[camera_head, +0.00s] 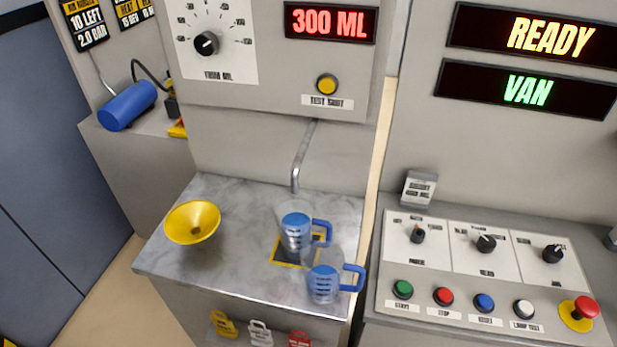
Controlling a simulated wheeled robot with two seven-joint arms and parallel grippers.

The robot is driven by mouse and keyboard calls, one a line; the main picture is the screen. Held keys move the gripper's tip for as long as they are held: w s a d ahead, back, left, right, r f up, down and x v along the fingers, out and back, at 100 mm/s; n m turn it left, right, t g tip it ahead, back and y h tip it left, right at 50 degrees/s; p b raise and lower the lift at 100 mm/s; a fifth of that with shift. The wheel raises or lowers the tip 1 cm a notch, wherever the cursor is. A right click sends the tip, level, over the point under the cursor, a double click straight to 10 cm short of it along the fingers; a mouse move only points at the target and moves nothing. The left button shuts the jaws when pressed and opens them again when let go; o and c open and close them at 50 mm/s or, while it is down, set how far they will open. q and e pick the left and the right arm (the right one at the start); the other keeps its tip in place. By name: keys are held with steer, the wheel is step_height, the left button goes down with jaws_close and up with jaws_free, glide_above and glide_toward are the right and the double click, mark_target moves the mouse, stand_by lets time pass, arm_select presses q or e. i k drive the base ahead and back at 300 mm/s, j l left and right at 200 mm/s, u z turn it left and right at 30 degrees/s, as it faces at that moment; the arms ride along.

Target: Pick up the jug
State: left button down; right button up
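Two clear jugs with blue handles and blue markings stand upright at the right of the grey marbled counter (170,265). The rear jug (295,230) is below the metal spout (300,160), on a yellow-edged dark square (283,256). The front jug (323,284) is nearer the counter's front right corner and overlaps the rear one in the picture. Both handles point right. I cannot tell whether the blue inside them is liquid or print. Neither of my grippers is in view.
A yellow funnel (192,222) sits on the counter's left. A dispenser panel reading 300 ML (330,23) overhangs the back. A control console (480,265) with buttons and a red emergency stop (586,308) is on the right. The counter between funnel and jugs is clear.

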mark_target(295, 220)
steer(key=k+j+z, duration=0.15)
steer(key=z, duration=0.25)
steer(key=k+z, duration=0.25)
steer(key=z, duration=0.15)
